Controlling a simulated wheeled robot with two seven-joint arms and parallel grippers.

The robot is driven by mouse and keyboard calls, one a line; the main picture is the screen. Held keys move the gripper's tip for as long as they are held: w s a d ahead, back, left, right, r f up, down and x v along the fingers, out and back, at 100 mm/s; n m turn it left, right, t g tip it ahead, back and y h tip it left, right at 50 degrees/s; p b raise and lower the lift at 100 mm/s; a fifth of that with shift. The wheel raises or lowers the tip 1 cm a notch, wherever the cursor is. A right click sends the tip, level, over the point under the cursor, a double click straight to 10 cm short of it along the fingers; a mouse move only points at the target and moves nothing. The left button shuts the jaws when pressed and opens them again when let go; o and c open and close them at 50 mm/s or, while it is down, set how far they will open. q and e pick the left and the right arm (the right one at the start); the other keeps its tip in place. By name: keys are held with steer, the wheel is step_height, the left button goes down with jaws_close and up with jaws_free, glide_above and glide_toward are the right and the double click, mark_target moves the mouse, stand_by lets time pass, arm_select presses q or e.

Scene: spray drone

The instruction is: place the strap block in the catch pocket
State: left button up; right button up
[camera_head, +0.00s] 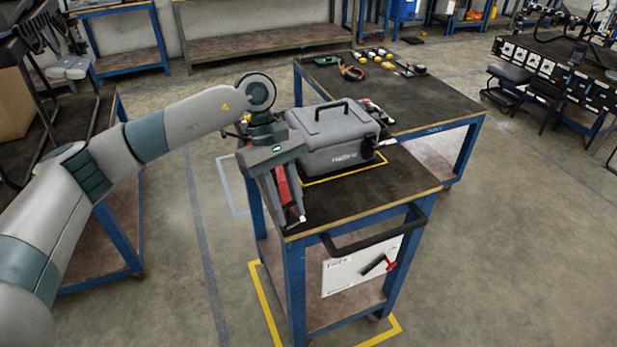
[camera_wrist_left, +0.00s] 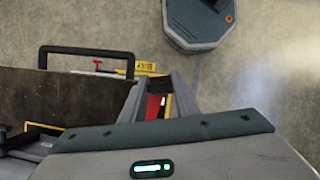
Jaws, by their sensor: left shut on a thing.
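My left gripper (camera_head: 289,222) is over the near left corner of the cart top (camera_head: 385,195), pointing down. It is shut on a red piece, which I take to be the strap block (camera_head: 283,187). The strap block also shows as a red strip (camera_wrist_left: 153,107) between the fingers in the left wrist view; the fingers hide most of it. I cannot make out the catch pocket in either view. My right gripper is not in view.
A grey toolbox (camera_head: 333,142) with a black handle stands on the cart, just behind the gripper. A black push handle (camera_head: 375,234) juts from the cart's front. A second bench (camera_head: 405,100) with small items stands behind.

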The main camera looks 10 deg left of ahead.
arm_select(q)
steer(key=s+a+f+m+g+y, duration=0.1)
steer(key=s+a+f+m+y, duration=0.1)
steer(key=s+a+m, duration=0.3)
steer(key=s+m+y, duration=0.1)
steer(key=s+m, duration=0.3)
steer(key=s, duration=0.1)
steer(key=shift+s+a+f+m+g, duration=0.2)
steer(key=shift+a+f+m+g, duration=0.1)
steer(key=shift+a+m, duration=0.1)
steer(key=shift+d, duration=0.1)
